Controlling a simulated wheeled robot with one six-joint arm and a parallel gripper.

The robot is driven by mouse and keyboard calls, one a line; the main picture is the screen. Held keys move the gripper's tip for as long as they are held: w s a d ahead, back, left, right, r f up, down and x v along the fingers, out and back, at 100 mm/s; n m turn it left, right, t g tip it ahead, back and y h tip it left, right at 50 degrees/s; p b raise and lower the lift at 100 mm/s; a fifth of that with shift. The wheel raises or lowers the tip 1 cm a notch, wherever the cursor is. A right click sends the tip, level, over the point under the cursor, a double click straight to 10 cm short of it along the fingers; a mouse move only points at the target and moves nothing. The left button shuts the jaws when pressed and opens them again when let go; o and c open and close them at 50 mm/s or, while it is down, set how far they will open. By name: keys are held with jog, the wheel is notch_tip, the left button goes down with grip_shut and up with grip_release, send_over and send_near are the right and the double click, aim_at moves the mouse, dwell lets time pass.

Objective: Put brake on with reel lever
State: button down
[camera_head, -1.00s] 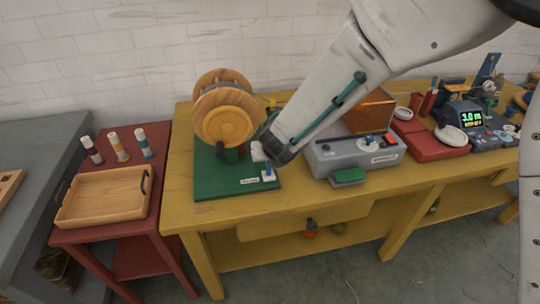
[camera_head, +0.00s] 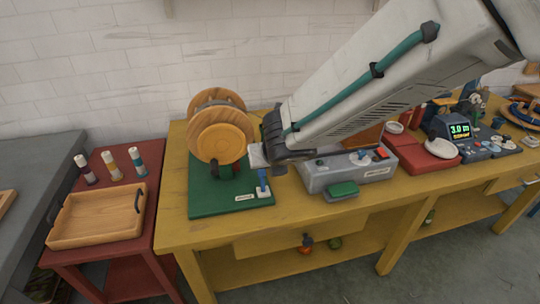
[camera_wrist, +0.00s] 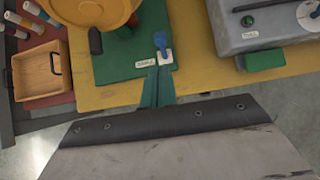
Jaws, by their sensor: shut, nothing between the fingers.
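The wooden reel (camera_head: 220,142) stands on a green base (camera_head: 215,202) at the left of the yellow table. A small blue lever (camera_head: 262,184) stands up from a white plate at the base's front right corner, beside a label. In the wrist view the lever (camera_wrist: 162,44) lies just beyond my gripper (camera_wrist: 158,70), whose teal fingers are together and empty. The fingertips line up with the lever; I cannot tell whether they touch it. In the head view my wrist is above and behind the lever, and the fingers are hidden or hard to make out.
A grey box (camera_head: 345,170) with a green pad (camera_head: 341,190) stands right of the reel base. Farther right are a red stand (camera_head: 425,157) and a device with a lit display (camera_head: 460,130). A red side table holds a wooden tray (camera_head: 98,218) and several spools.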

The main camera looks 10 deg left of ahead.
jog(key=shift+s+d+r, duration=0.1)
jog(key=shift+s+r, duration=0.15)
jog(key=shift+r, duration=0.35)
jog(key=shift+s+d+r, duration=0.1)
jog(key=shift+s+r, duration=0.1)
jog(key=shift+r, duration=0.4)
jog(key=s+d+r+m+g+h, duration=0.1)
jog(key=s+d+m+h, duration=0.15)
jog(key=d+m, duration=0.75)
jog(key=s+d+m+g+h, duration=0.1)
jog(key=s+d+m+h, duration=0.15)
jog(key=d+m, duration=0.7)
jog(key=s+d+r+m+g, duration=0.2)
jog(key=s+d+r+m, duration=0.2)
jog(key=s+d+m, duration=0.4)
jog(key=s+d+r+m+g+y, duration=0.1)
jog(key=s+d+r+m, duration=0.3)
jog(key=s+d+m, duration=0.5)
jog(key=d+m, duration=0.2)
jog(key=m, duration=0.3)
jog(key=shift+s+g, duration=0.3)
jog(key=shift+g, duration=0.1)
